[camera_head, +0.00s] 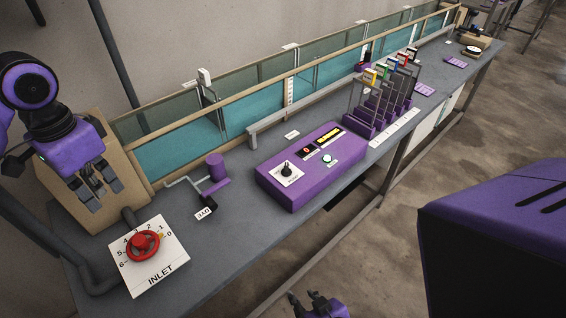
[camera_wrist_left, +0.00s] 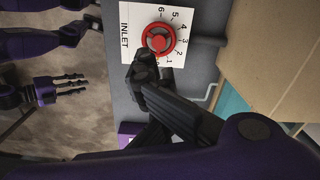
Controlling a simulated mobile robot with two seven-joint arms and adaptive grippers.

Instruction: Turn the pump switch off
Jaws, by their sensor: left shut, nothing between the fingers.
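The purple control box (camera_head: 310,165) sits mid-bench in the head view. On its white plate is a black switch knob (camera_head: 286,169), seen from above; its lettering is too small to read. My left gripper (camera_head: 104,193) is shut and empty above the left end of the bench, well left of the box and beside the inlet dial; its black fingers (camera_wrist_left: 143,70) show in the left wrist view. My right gripper (camera_head: 316,303) is low in front of the bench, clear of the box; it also shows in the left wrist view (camera_wrist_left: 75,87). Its finger gap is unclear.
A red handwheel (camera_head: 142,242) on the white INLET plate (camera_head: 165,262) lies just below my left gripper. A purple dye holder (camera_head: 215,170) stands between it and the box. Coloured-top gates (camera_head: 385,95) stand right of the box, and the glass channel (camera_head: 180,150) runs behind.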

